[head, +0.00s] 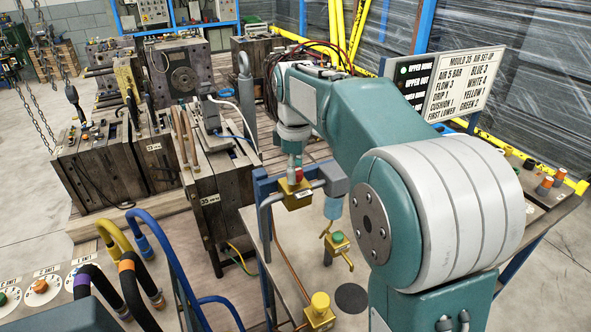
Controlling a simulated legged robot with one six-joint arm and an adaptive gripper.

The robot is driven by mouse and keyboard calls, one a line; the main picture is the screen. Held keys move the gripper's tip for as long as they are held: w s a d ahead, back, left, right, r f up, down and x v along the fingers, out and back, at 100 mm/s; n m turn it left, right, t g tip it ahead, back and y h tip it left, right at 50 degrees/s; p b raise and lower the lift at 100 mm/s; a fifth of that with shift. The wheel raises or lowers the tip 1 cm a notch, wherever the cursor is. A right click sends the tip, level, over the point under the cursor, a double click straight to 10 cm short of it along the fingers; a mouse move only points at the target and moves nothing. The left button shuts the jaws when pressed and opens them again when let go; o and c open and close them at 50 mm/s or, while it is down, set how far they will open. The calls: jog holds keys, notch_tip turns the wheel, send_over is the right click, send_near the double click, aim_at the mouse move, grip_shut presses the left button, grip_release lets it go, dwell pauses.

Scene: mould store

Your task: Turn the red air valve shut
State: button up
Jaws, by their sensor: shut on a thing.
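The red air valve (298,175) is a small red knob on a yellow block with a white label, mounted on the blue frame with grey pipe near the middle of the head view. My gripper (294,167) points down from the end of my teal arm right at this knob. It is shut on the red knob; the fingers are small here and partly hide it. The angle of the knob cannot be made out.
A green-knobbed valve (338,238) and a yellow-knobbed valve (320,303) stand below and nearer. A sign (459,86) headed "Mould 35 air set up" stands at the back right. Mould blocks (208,205) and coloured hoses (170,262) crowd the left.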

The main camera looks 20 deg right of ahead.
jog(key=m, duration=0.4)
jog(key=shift+m, duration=0.4)
jog(key=m, duration=0.4)
jog(key=shift+m, duration=0.3)
jog(key=m, duration=0.4)
jog(key=shift+m, duration=0.3)
jog(key=shift+w+m, duration=0.1)
jog(key=shift+m, duration=1.8)
jog(key=o, duration=1.2)
jog(key=shift+a, duration=0.1)
jog(key=shift+c, duration=0.2)
